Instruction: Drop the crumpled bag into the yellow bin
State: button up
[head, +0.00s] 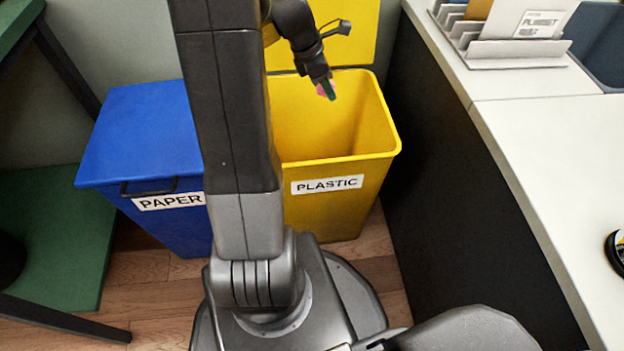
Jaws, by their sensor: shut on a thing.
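The yellow bin (336,205) stands on the floor with a "PLASTIC" label on its front. Its yellow lid (352,45) is raised behind it, and the opening is clear. My gripper (327,89) is over the back part of the bin's opening, as seen from the head. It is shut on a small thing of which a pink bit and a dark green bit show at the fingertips. This may be the crumpled bag, but most of it is hidden and its shape cannot be told.
A blue bin (145,135) labelled "PAPER" stands left of the yellow bin with its lid down. A white counter (540,130) with a dark side runs along the right. A card holder (515,50) stands on it. A green shelf (60,235) is at the left.

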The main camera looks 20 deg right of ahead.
notch_tip(320, 180, down, 6)
jog(key=b, duration=0.5)
jog(key=shift+b, duration=0.35)
jog(key=shift+r, duration=0.1)
jog(key=o, duration=1)
jog(key=p+v, duration=0.6)
jog(key=v, duration=0.8)
jog(key=shift+s+d, duration=0.1)
jog(key=shift+s, duration=0.05)
